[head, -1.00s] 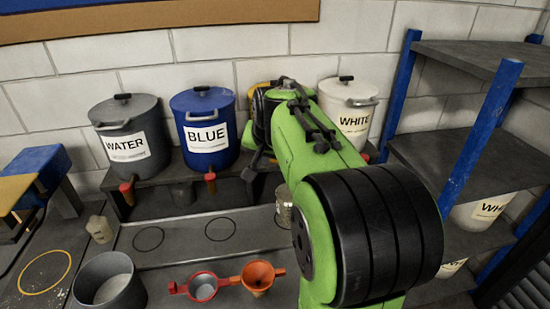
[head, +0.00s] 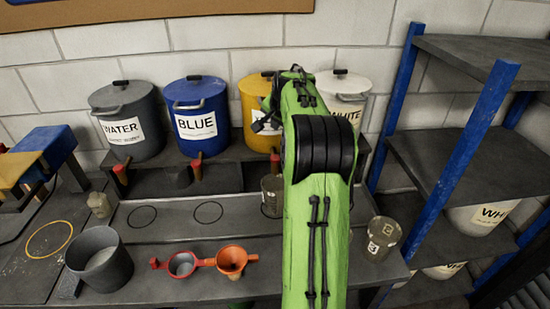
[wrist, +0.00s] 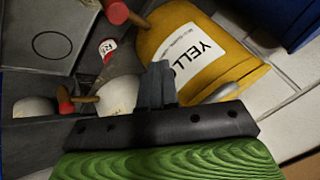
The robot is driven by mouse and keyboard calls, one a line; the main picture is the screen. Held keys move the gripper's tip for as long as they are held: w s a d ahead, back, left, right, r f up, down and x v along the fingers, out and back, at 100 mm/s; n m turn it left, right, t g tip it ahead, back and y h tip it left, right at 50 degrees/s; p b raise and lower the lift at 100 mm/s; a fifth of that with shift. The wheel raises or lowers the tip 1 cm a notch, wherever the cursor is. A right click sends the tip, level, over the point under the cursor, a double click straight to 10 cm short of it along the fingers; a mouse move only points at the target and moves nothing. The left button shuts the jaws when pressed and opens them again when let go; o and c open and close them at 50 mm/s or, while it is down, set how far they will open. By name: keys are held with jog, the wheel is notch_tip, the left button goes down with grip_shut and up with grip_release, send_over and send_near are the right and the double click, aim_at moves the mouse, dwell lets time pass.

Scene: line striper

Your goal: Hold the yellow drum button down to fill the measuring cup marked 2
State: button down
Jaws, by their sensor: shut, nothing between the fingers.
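The yellow drum (head: 254,101) stands on the back shelf, partly hidden behind my arm; its label shows in the wrist view (wrist: 190,55). A red-topped tap button (head: 275,158) sits below it. A measuring cup (head: 271,190) stands under that tap, partly behind my arm; its mark is not readable. Another measuring cup (head: 381,238) with small white labels stands right of my arm; its number is unclear. My gripper (head: 266,122) is in front of the yellow drum. In the wrist view its fingers (wrist: 157,84) are together and empty, apart from the red knob (wrist: 117,12).
Grey water (head: 127,120), blue (head: 201,115) and white (head: 342,90) drums stand on the same shelf. A grey bucket (head: 100,262), a red cup (head: 182,265) and an orange funnel (head: 231,260) are in front. A blue-posted rack (head: 455,130) stands at right.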

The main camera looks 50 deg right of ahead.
jog(key=b, duration=0.7)
send_near(276, 158)
jog(key=w+d+f, duration=0.2)
jog(key=w, duration=0.1)
jog(key=w+d+f, duration=0.1)
jog(key=w, duration=0.1)
jog(key=shift+d+f, duration=0.15)
jog(key=shift+f, duration=0.05)
jog(key=shift+f, duration=0.1)
dwell(0.8)
jog(key=shift+f+b, duration=0.3)
jog(key=shift+f+b, duration=0.35)
jog(key=shift+f, duration=0.15)
dwell(4.5)
